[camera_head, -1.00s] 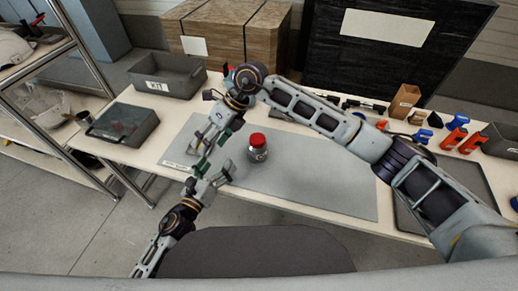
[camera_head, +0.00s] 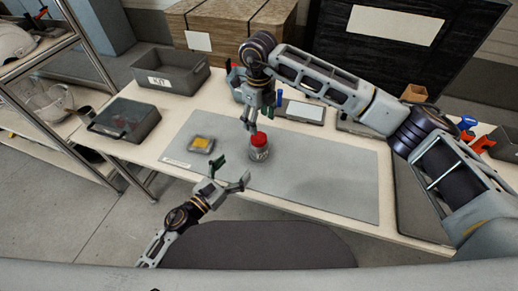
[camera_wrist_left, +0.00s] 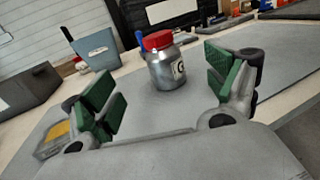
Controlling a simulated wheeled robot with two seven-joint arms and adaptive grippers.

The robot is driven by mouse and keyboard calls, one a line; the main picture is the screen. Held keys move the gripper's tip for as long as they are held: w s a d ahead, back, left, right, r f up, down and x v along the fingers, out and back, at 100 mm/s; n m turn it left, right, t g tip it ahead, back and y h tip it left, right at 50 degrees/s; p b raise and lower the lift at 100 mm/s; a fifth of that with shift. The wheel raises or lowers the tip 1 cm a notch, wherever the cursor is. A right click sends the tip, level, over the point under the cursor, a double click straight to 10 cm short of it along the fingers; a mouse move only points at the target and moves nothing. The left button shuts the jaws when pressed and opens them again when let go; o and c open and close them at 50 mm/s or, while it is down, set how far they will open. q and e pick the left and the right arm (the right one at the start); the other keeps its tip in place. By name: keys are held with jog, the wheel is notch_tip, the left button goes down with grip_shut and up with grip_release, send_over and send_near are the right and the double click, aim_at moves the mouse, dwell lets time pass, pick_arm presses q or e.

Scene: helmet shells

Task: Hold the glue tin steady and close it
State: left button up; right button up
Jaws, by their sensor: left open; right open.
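The glue tin (camera_head: 259,154) is a small silvery jar with a red lid (camera_head: 259,139), upright on the grey mat. The lid sits on the tin's top. My left gripper (camera_head: 232,172) is open and empty, just left and in front of the tin. In the left wrist view the tin (camera_wrist_left: 166,72) stands beyond and between the green-padded fingers (camera_wrist_left: 165,88), apart from them. My right gripper (camera_head: 249,125) is open and points down just behind and left of the red lid; whether it touches the lid cannot be told.
A grey dish with a yellow pad (camera_head: 202,144) lies on the mat (camera_head: 330,180), left of the tin. A dark crate (camera_head: 124,130) and a labelled grey bin (camera_head: 190,80) stand at the left. A white-topped flat item (camera_head: 305,111) lies behind. The mat's right part is clear.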

aim_at(255, 146)
pick_arm(q)
jog(key=shift+w+d, duration=0.1)
jog(key=shift+w, duration=0.05)
jog(key=shift+x, duration=6.75)
grip_shut()
pick_arm(e)
jog(key=shift+f, duration=0.15)
jog(key=shift+f, duration=3.85)
